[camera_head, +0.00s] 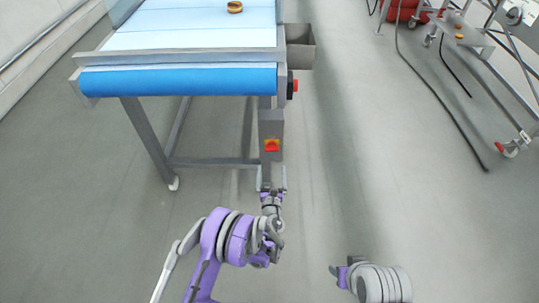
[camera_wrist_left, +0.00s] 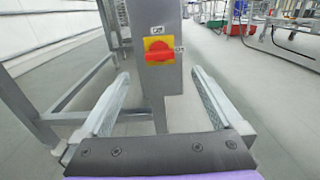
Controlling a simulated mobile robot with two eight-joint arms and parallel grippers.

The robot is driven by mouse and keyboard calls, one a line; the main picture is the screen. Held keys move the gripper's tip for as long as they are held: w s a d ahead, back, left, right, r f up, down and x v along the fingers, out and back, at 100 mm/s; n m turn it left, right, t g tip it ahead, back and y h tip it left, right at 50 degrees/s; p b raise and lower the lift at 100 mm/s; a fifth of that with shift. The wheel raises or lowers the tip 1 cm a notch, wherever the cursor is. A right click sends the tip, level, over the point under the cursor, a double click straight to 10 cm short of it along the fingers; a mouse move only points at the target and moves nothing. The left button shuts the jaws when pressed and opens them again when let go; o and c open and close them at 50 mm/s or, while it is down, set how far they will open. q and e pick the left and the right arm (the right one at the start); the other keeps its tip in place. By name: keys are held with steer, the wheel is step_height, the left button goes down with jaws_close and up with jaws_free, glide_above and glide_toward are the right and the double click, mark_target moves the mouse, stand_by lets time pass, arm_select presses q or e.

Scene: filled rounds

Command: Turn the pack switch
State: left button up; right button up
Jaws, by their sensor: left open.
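The pack switch (camera_head: 272,145) is a red rotary knob on a yellow plate, mounted on a grey box (camera_head: 271,124) on the end leg of the conveyor. In the left wrist view the red knob (camera_wrist_left: 159,51) sits upper centre, with small labels above and beside it. My left gripper (camera_head: 271,189) is below the switch in the head view. Its two fingers (camera_wrist_left: 160,84) are open, one on each side of the post, with nothing between them touching the knob. The knob is ahead of the fingertips. My right arm shows at the lower right; its gripper fingers are not clear.
The conveyor with a blue roller (camera_head: 180,81) and white belt (camera_head: 190,38) stands ahead, carrying a round item (camera_head: 235,7). A grey bin (camera_head: 300,46) and a red-black button (camera_head: 292,86) are on its right side. A wheeled frame (camera_head: 480,60) and cables are far right. Floor between is clear.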

mark_target(271, 151)
arm_select(q)
steer(key=w+b, duration=0.1)
steer(key=w, duration=0.9)
steer(key=shift+w, duration=0.1)
steer(key=c, duration=1.4)
steer(key=shift+n, duration=0.3)
steer(key=shift+a+n+b, duration=0.2)
steer(key=shift+n+b, duration=0.8)
steer(key=shift+n, duration=1.6)
steer(key=o, duration=1.4)
